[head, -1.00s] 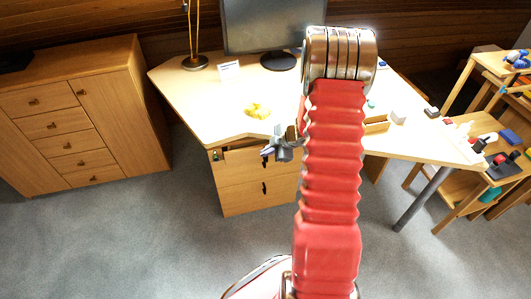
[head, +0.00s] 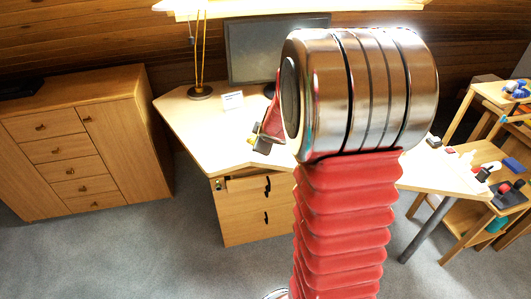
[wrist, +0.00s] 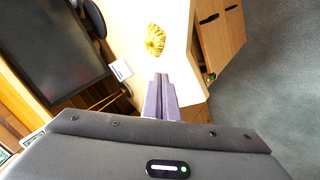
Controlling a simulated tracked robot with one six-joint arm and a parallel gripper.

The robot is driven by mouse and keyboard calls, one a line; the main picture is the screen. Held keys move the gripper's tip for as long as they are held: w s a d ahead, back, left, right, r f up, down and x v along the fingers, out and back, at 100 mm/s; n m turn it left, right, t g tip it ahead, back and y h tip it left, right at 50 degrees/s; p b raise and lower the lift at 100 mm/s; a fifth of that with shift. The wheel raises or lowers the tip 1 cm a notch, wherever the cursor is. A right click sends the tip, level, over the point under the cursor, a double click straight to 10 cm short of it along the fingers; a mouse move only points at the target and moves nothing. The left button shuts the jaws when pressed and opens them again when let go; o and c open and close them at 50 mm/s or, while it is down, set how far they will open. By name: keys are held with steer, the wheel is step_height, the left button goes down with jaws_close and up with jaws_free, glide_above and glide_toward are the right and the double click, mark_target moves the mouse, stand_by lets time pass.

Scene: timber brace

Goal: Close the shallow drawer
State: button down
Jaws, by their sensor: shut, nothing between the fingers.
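The desk (head: 185,112) has a wooden drawer unit (head: 245,225) under its front left part, with dark handles. A narrow front just under the desktop, seemingly the shallow drawer (head: 247,183), has a dark gap at its left end. I cannot tell whether it is fully in. The drawer unit (wrist: 222,38) also shows at the upper right in the wrist view. My gripper (wrist: 160,78) is shut and empty, seen over the desktop beside a yellow object (wrist: 155,40), apart from the drawer fronts. In the head view my arm hides the desk's middle.
A monitor (head: 277,50), a lamp (head: 200,92) and a small white card (head: 232,100) stand on the desk. A wooden cabinet (head: 75,145) is at left. A side table (head: 468,208) with tools is at right. The carpet before the drawers is clear.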

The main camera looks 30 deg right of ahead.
steer(key=s+a+r+m+h, duration=0.1)
steer(key=s+a+r+m, duration=0.3)
steer(key=r, duration=0.4)
steer(key=s+a+r+m+g+y, duration=0.1)
steer(key=s+a+r+m+y, duration=0.1)
steer(key=s+a, duration=0.9)
steer(key=s+a+r+m+g+y, duration=0.1)
steer(key=s+a+r+y, duration=0.1)
steer(key=s+a, duration=0.8)
steer(key=shift+s+a+m+g, duration=0.4)
steer(key=shift+s, duration=0.8)
